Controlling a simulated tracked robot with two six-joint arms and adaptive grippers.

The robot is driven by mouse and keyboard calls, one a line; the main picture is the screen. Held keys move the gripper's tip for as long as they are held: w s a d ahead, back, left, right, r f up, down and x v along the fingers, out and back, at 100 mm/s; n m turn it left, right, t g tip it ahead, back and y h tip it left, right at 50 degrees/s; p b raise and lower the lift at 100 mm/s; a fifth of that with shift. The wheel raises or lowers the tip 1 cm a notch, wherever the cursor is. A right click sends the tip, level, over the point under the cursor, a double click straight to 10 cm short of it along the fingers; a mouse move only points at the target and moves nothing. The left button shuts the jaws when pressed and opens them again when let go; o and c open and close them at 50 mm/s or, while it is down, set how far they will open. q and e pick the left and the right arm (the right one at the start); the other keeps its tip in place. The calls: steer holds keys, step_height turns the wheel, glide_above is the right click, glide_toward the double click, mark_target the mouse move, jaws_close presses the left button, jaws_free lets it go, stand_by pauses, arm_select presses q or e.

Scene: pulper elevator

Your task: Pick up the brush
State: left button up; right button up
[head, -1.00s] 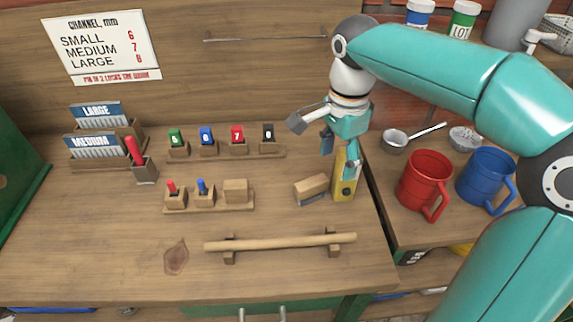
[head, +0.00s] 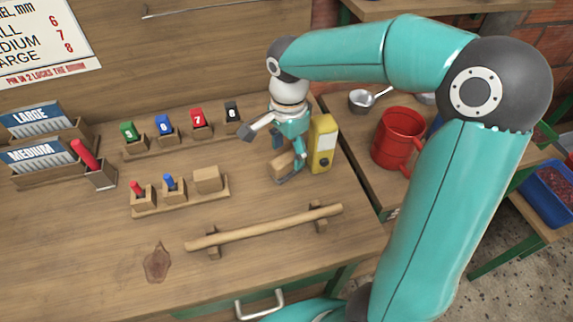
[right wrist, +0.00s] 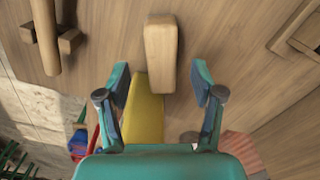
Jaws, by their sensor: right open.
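The brush is a small wooden block with a dark underside (head: 281,168), lying on the bench top beside a yellow box. In the right wrist view its wooden back (right wrist: 160,52) points up the picture between the spread fingers. My right gripper (head: 288,156) is directly over the brush, partly covering it. Its fingers (right wrist: 160,82) are open, one on each side of the brush's near end, with no clear contact. My left gripper is not in view.
The yellow box (head: 323,146) stands close to the right of the brush. A wooden bar on supports (head: 264,228) lies in front. Pegs in wooden holders (head: 180,194) stand to the left. A red mug (head: 398,138) is on the side table.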

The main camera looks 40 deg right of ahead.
mark_target(287, 166)
steer(key=shift+w+a+f, duration=0.1)
steer(key=shift+f, duration=2.75)
jaws_close()
steer(key=shift+r, duration=0.1)
step_height(287, 166, up, 20)
steer(key=p, duration=0.2)
steer(key=c, duration=0.8)
jaws_free()
steer(key=shift+c, duration=1.5)
